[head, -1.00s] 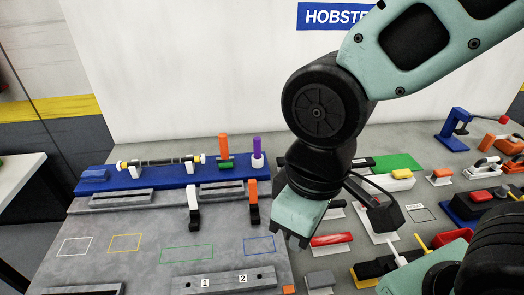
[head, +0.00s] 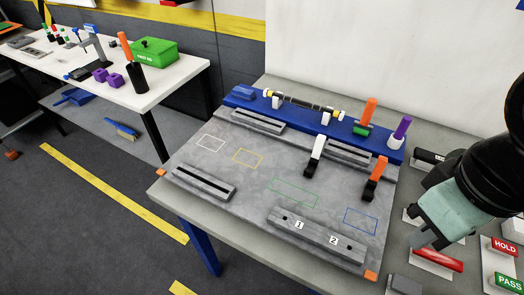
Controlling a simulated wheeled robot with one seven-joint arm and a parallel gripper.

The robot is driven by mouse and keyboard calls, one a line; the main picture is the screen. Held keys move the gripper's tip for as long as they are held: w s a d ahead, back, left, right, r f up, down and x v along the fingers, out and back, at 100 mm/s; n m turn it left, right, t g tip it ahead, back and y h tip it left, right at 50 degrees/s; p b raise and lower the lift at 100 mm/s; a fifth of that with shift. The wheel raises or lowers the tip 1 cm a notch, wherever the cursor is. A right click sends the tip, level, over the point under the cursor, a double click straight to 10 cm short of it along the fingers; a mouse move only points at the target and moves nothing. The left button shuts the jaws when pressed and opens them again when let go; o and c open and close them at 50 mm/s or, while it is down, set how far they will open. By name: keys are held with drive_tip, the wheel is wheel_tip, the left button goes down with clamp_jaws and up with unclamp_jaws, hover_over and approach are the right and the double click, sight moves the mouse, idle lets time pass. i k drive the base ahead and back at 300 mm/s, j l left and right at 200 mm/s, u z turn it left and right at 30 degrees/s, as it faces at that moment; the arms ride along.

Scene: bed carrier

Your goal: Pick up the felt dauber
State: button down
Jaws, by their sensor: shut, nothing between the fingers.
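I cannot tell for sure which thing is the felt dauber. Upright handled pieces on the work board include an orange-handled piece with a black foot (head: 375,178), a white-handled piece with a black foot (head: 316,155), an orange one on a green base (head: 366,117) and a purple one with a white base (head: 399,132). An orange handle stands in a black holder (head: 134,65) on the white side table. My gripper (head: 424,241) is at the right, pointing down near a red-topped block (head: 438,259), apart from these pieces. It is shut and empty.
The grey board (head: 255,185) carries coloured outlines, slotted blocks and a numbered block (head: 318,235). A blue rail (head: 235,96) with a rod runs behind. The white table (head: 185,85) holds a green box (head: 153,52).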

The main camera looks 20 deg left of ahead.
sight(405, 122)
drive_tip(key=i+j+u, duration=0.15)
drive_tip(key=j, duration=0.2)
drive_tip(key=j+u, duration=0.15)
drive_tip(key=j, duration=0.2)
drive_tip(key=i+j+u, duration=0.15)
drive_tip(key=j, duration=0.2)
drive_tip(key=i+j+u, duration=0.15)
drive_tip(key=j, duration=0.15)
